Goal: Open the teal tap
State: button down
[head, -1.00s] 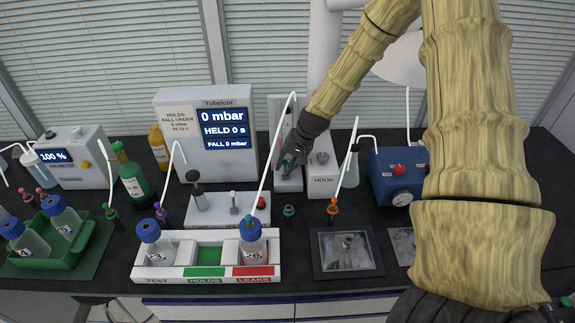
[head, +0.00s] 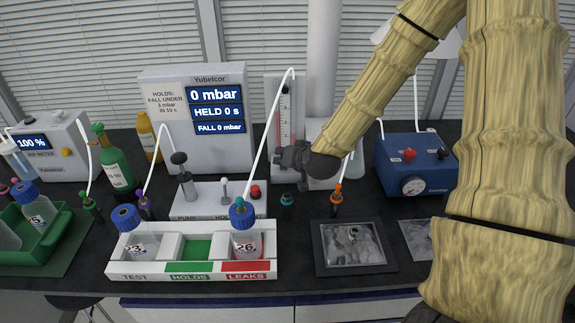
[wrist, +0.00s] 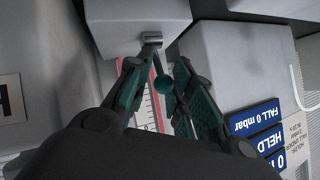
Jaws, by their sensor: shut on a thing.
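How far the tap is turned I cannot tell.
The Yubelcor display (head: 218,95) reads 0 mbar, held 0 s. The pump box (head: 215,205) stands left of my gripper. A bottle marked 26 (head: 246,243) stands in the LEAKS bay, with a white tube rising from it. A blue box with a gauge (head: 415,165) is at right.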

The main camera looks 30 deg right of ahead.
jog(key=shift+s+a+f+n+t+b, duration=0.1)
jog(key=shift+a+n+t+b, duration=0.25)
jog(key=shift+t+b, duration=0.9)
jog(key=shift+r+h+b, duration=0.2)
jog(key=shift+h+b, duration=0.2)
jog(key=shift+b, duration=0.2)
jog(key=c, duration=1.4)
grip_release()
jog(key=shift+a, duration=0.15)
jog(key=shift+o, duration=0.2)
jog(key=shift+a+f+g, duration=0.15)
jog(key=shift+a+g, duration=0.05)
jog(key=shift+g, duration=0.05)
jog(key=shift+s+d+f, duration=0.1)
jog(key=shift+d+f, duration=0.15)
jog(key=shift+d, duration=0.15)
jog(key=shift+a+r, duration=0.15)
jog(key=shift+r, duration=4.85)
